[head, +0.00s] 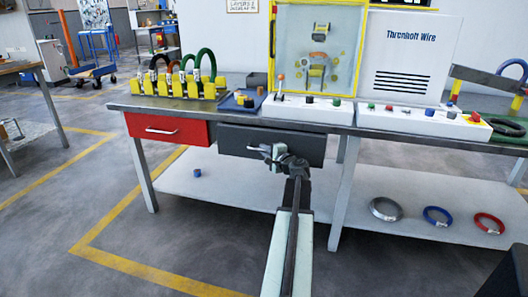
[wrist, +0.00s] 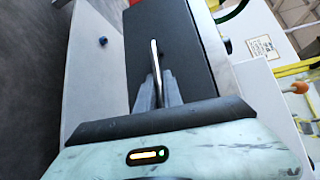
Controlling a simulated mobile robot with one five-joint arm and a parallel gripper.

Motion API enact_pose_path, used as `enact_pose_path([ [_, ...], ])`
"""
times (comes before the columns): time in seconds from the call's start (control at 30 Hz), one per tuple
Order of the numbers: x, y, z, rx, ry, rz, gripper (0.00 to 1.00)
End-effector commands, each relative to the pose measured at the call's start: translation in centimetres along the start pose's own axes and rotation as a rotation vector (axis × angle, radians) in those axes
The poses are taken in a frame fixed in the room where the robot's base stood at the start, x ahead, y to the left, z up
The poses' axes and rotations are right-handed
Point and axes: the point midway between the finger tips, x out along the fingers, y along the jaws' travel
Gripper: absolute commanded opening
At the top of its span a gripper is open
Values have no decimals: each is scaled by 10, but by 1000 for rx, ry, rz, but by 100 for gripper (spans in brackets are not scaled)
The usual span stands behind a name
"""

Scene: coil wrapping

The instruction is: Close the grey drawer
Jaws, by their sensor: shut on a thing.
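The grey drawer (head: 304,147) hangs under the bench top, right of the red drawer. Its dark front also fills the middle of the wrist view (wrist: 190,60). It seems to stand slightly forward of the bench frame, but how far I cannot tell. My gripper (head: 270,152) is at the drawer's front. In the wrist view my gripper (wrist: 158,88) is shut on the drawer's silver handle (wrist: 155,55). The fingers cover part of the handle.
The red drawer (head: 166,129) is at the left. The bench top (head: 235,118) carries a yellow rack (head: 180,88), a blue tray (head: 243,101) and white control boxes (head: 308,108). The lower shelf (head: 230,184) holds a small blue cylinder (head: 197,173) and several coils. Floor in front is clear.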

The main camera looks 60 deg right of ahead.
Motion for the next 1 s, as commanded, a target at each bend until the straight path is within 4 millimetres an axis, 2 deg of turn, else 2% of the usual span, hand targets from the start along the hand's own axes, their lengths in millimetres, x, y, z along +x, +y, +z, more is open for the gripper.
enact_pose_path([
  [0.27,4,-1,-4,-1,-1,1,0],
  [0.5,31,-9,-30,-1,-1,1,0],
  [0.8,32,-10,-31,0,2,-1,0],
  [0.83,32,-10,-32,0,2,-2,19],
  [0.87,32,-10,-32,0,2,-2,28],
  [0.9,32,-10,-31,0,2,-2,32],
  [1.0,32,-10,-31,1,2,-2,32],
])
